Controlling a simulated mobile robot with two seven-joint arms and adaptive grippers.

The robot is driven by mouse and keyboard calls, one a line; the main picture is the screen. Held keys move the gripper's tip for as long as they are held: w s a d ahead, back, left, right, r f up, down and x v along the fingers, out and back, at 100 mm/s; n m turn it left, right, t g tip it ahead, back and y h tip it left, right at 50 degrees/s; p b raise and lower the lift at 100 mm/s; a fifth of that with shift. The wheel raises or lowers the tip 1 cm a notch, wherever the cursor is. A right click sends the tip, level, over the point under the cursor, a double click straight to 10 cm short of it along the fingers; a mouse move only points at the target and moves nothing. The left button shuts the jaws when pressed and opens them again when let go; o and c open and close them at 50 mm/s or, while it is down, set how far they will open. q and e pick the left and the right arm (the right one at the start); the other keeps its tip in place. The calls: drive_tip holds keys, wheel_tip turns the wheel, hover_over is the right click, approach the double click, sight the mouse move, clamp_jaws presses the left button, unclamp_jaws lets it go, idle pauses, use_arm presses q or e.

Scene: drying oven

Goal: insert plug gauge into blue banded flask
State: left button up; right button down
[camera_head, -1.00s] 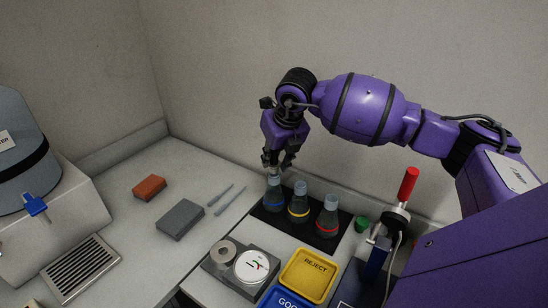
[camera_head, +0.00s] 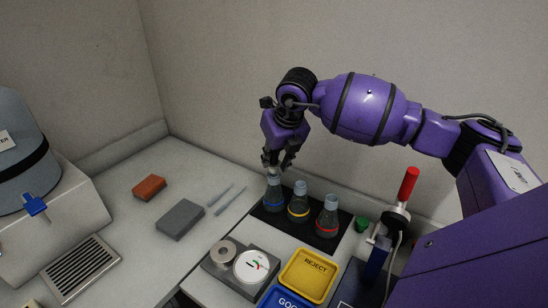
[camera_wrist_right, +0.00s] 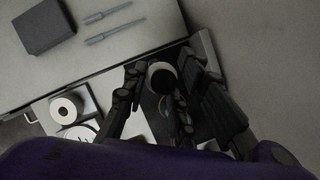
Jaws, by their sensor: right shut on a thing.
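The blue banded flask (camera_head: 274,201) stands at the left end of a row of three flasks on a black mat (camera_head: 326,244). My right gripper (camera_head: 279,167) points down just above its mouth. In the right wrist view my right gripper (camera_wrist_right: 160,92) is shut on a pale round piece with a dark end, seen end-on, which I take for the plug gauge (camera_wrist_right: 161,76). The fingers hide much of it and of the flask below. I cannot tell whether its lower end is inside the flask neck. My left gripper is not in view.
A yellow-banded flask (camera_head: 299,204) and a red-banded flask (camera_head: 328,217) stand close to the right. A yellow REJECT tray (camera_head: 309,273), a blue tray (camera_head: 284,298) and a grey block with a dial (camera_head: 240,268) lie in front. The counter at left is partly clear.

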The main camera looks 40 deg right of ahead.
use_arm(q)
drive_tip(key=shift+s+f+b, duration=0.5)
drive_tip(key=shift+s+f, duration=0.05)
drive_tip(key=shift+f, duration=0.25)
use_arm(e)
drive_tip(key=shift+f, duration=1.2)
drive_tip(key=c, duration=0.9)
unclamp_jaws()
drive_tip(key=shift+r+p, duration=1.4)
drive_tip(key=shift+r, duration=2.7)
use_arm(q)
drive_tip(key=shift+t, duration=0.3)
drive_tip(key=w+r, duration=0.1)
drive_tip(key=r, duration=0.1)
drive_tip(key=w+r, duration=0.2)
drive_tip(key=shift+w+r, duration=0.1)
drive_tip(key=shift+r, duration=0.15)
use_arm(e)
drive_tip(key=shift+f, duration=0.1)
